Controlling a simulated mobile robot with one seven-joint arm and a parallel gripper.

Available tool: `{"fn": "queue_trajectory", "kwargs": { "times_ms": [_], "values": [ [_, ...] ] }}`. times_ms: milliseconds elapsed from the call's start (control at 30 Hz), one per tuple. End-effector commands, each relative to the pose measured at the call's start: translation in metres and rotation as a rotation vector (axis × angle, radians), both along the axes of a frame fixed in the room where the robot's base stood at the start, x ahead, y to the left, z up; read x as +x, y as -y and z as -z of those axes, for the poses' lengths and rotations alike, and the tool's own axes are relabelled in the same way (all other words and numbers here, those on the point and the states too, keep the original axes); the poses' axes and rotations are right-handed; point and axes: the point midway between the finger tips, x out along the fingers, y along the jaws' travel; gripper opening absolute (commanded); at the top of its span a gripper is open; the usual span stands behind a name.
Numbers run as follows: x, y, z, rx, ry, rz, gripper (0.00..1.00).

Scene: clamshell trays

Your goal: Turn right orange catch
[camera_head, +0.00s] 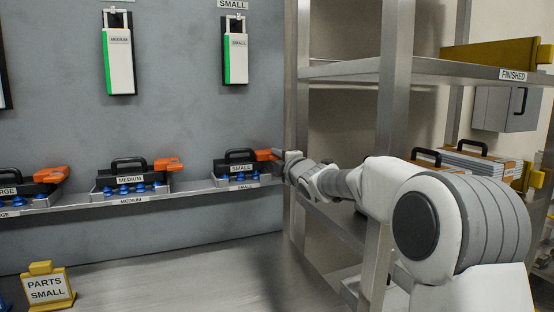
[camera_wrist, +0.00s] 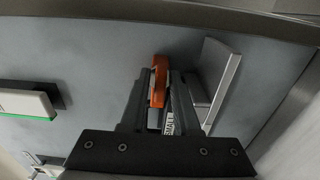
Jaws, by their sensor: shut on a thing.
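The orange catch (camera_head: 265,155) sits at the right end of the small black case (camera_head: 239,168), which rests on the wall ledge by the metal post. My gripper (camera_head: 281,156) meets the catch from the right. In the wrist view the orange catch (camera_wrist: 158,82) lies between the two dark fingers of my gripper (camera_wrist: 160,92), shut on it. Part of the case with a white label (camera_wrist: 169,124) shows beside the catch. The fingers hide the lower part of the catch and most of the case.
A medium case (camera_head: 130,178) and a large case (camera_head: 30,192) with orange parts stand farther left on the ledge (camera_head: 190,192). A metal post (camera_head: 299,110) stands close to my gripper. A shelf marked FINISHED (camera_head: 420,72) is at right. The lower bench (camera_head: 170,275) is mostly clear.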

Motion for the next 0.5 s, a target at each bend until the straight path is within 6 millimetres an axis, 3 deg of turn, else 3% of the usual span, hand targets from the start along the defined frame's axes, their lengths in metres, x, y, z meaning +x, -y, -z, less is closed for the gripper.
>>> {"fn": "queue_trajectory", "kwargs": {
  "times_ms": [500],
  "values": [
    [0.0001, 0.0007, -0.0008, 0.115, -0.051, 0.001, 0.0]
  ]
}}
